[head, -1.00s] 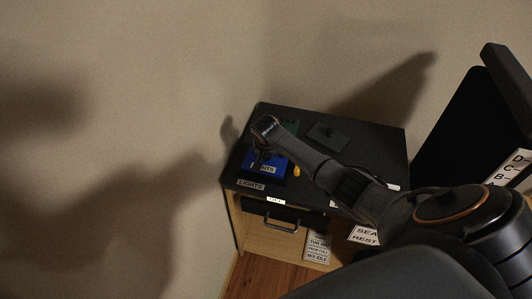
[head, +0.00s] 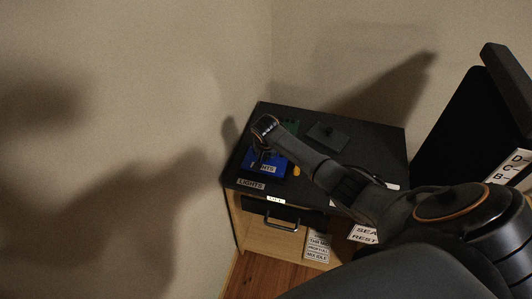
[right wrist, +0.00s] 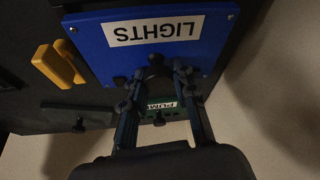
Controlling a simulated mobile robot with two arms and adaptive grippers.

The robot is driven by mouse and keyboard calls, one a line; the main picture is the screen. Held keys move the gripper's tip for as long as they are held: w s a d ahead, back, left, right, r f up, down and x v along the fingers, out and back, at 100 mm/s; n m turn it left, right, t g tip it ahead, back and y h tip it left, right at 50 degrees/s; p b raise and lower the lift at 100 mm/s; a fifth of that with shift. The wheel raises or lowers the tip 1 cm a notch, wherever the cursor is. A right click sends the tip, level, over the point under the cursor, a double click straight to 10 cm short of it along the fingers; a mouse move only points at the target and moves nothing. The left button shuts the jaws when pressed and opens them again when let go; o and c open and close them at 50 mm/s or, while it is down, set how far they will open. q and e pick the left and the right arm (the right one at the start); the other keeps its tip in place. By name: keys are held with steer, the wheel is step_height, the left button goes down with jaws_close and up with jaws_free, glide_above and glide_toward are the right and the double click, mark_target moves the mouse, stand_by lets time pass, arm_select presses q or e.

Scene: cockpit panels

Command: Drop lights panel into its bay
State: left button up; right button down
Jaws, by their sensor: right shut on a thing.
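The blue lights panel (head: 252,168) is on or just above the black console top at its left, behind a LIGHTS label (head: 251,184). I cannot tell whether it sits down in its bay, because my arm and gripper cover part of it. In the right wrist view the lights panel (right wrist: 205,45) fills the upper middle, its white LIGHTS label upside down. My right gripper (right wrist: 157,82) is shut on the dark knob at the panel's edge. In the head view the right gripper (head: 262,150) is over the panel. My left gripper is not in view.
A yellow piece (right wrist: 60,65) is beside the blue panel. A green panel (right wrist: 165,112) with a partly hidden label lies beyond it. A dark plate with a knob (head: 328,136) is at the back of the console. A handle (head: 283,222) sticks out at the front. Walls close in behind and left.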

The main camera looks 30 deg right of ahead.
steer(key=shift+f+b, duration=0.75)
steer(key=shift+f, duration=0.4)
steer(key=c, duration=1)
jaws_free()
steer(key=shift+r, duration=0.1)
steer(key=v, duration=1.2)
steer(key=shift+s, duration=0.1)
